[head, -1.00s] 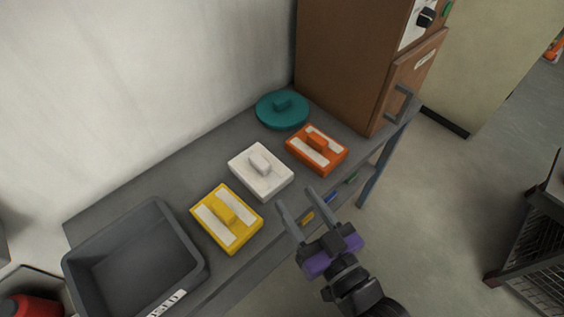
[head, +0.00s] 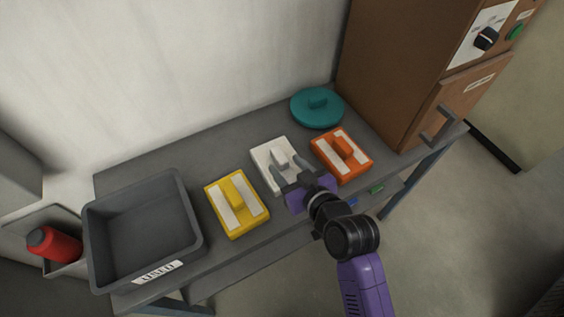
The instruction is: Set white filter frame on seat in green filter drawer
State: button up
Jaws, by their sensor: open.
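The white filter frame (head: 264,156) lies flat on the grey table, between the yellow and orange frames. It has a raised block handle (head: 279,157) in its middle. My gripper (head: 286,162) is open, with its two fingers over the white frame, near the handle and on either side of it in the picture. I cannot tell whether the fingers touch it; the gripper hides the frame's near right part.
A yellow frame (head: 219,206) lies to the left, an orange frame (head: 356,146) to the right. A teal round lid (head: 318,108) lies behind. A grey bin labelled USED (head: 190,250) stands at left. A brown cabinet (head: 395,75) with a handle stands at right.

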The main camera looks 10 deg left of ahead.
aim_at(281, 157)
jog(key=shift+w+a, duration=0.2)
jog(key=shift+w, duration=0.25)
jog(key=shift+p+x, duration=0.6)
jog(key=shift+x, duration=1.5)
jog(key=shift+w+r, duration=0.15)
jog(key=shift+r, duration=0.05)
grip_shut()
